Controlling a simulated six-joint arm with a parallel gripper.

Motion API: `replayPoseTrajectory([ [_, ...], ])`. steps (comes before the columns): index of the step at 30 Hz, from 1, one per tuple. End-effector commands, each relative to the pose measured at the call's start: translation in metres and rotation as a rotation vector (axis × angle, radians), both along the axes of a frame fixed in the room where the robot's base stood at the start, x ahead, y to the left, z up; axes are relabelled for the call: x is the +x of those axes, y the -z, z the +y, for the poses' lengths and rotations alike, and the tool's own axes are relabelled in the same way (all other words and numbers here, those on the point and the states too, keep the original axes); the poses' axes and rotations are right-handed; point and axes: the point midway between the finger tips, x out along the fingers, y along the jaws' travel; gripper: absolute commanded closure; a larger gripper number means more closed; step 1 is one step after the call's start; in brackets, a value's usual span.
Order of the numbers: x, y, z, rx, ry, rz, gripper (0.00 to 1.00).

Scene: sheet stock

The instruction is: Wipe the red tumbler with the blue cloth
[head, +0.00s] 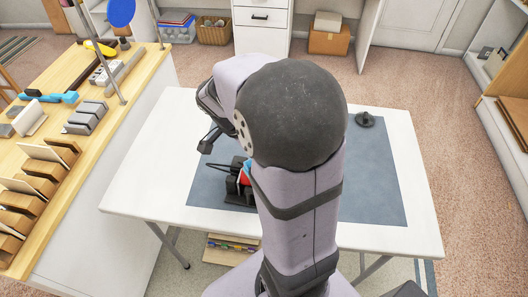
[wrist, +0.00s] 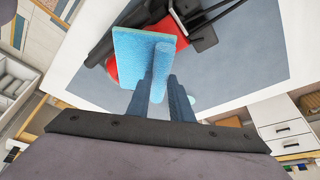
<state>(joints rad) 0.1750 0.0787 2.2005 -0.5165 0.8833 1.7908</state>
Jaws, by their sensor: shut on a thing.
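My gripper (wrist: 160,82) is shut on the blue cloth (wrist: 133,50), which sticks out beyond the fingertips in the wrist view. The red tumbler (wrist: 168,26) lies behind the cloth in that view, partly covered by it, with black parts around it. I cannot tell whether cloth and tumbler touch. In the head view only a small bit of the red tumbler (head: 244,175) shows, beside my arm and above a black stand (head: 238,191). My arm hides most of that spot and the fingers.
The black stand is on a grey-blue mat (head: 375,190) on a white table (head: 140,185). A small dark round object (head: 365,119) stands at the mat's far right corner. A wooden bench (head: 120,100) with tools and racks is at the left. The mat's right part is clear.

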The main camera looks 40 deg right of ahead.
Motion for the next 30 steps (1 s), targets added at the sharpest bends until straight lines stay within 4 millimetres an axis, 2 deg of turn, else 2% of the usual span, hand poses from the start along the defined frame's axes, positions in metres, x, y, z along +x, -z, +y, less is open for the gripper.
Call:
replayPoseTrajectory([
  [14, -0.004, 0.0, -0.004, 0.0, 0.001, 0.0, 1.0],
  [30, -0.034, 0.001, -0.031, 0.0, 0.001, 0.001, 1.0],
])
